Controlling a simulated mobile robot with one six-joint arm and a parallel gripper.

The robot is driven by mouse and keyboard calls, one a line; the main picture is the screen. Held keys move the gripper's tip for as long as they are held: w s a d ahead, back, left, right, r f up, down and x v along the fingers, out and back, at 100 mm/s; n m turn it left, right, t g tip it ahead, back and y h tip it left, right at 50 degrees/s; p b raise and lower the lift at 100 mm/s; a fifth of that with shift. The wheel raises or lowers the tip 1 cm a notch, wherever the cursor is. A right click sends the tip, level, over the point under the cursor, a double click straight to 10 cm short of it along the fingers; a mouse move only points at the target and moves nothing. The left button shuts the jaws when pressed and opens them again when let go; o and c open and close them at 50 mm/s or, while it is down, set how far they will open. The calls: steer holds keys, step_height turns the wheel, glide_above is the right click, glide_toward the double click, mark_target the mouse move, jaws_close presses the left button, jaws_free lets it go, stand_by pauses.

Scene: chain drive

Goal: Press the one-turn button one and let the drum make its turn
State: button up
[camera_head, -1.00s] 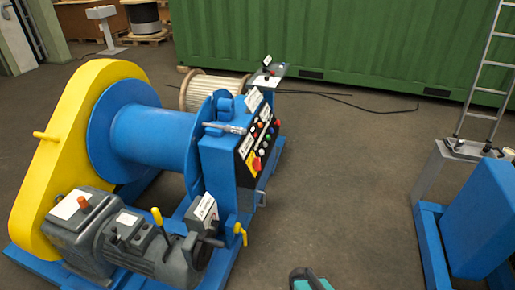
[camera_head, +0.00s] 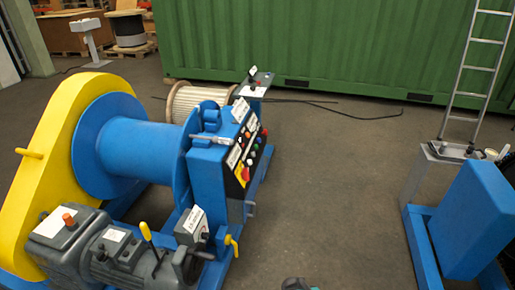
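The winch's large blue drum (camera_head: 140,155) lies between a yellow guard (camera_head: 40,160) on the left and a blue flange on the right. A blue control cabinet (camera_head: 207,185) stands at the drum's right end. Its dark panel (camera_head: 247,150) faces right and is seen at a steep angle, with several small coloured buttons and a red switch on yellow. The labels are too small to read, so I cannot tell which is the one-turn button one. My gripper is not clearly in view; only a small dark and teal piece shows at the bottom edge.
A grey motor (camera_head: 130,262) with a yellow lever sits at the winch's front. A wooden cable reel (camera_head: 188,104) and a small pedestal (camera_head: 254,90) stand behind. A blue frame (camera_head: 475,220) and ladder (camera_head: 478,70) are at right. The floor (camera_head: 330,190) between is clear, with black cable behind.

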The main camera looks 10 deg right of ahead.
jaws_close()
stand_by(0.3)
stand_by(1.4)
